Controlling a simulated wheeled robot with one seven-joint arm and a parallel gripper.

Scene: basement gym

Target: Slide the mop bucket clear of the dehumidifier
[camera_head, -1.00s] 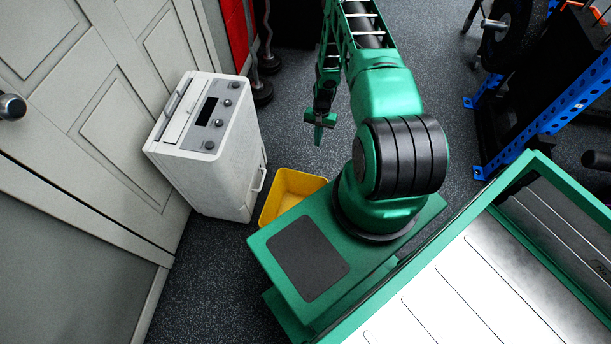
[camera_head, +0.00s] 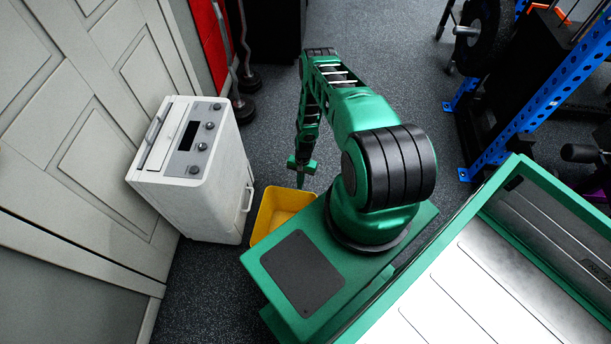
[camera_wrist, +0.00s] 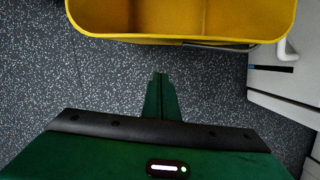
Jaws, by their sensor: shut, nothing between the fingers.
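The yellow mop bucket (camera_head: 277,209) stands on the floor between the dehumidifier and my green base, partly hidden by the base. It also fills the top of the wrist view (camera_wrist: 180,22), where a thin handle shows along its rim. The white dehumidifier (camera_head: 200,185) stands against the door, just left of the bucket; the gap between them is narrow. Its side edge shows at the right of the wrist view (camera_wrist: 285,95). My gripper (camera_head: 301,183) is beside the far rim of the bucket. In the wrist view its fingers (camera_wrist: 160,78) are shut and empty, pointing at the bucket and apart from it.
A grey panelled door (camera_head: 70,150) lies to the left. Weights (camera_head: 243,105) stand beyond the dehumidifier. A blue rack (camera_head: 520,110) is at the right. The speckled floor (camera_head: 400,60) beyond the bucket, between weights and rack, is clear.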

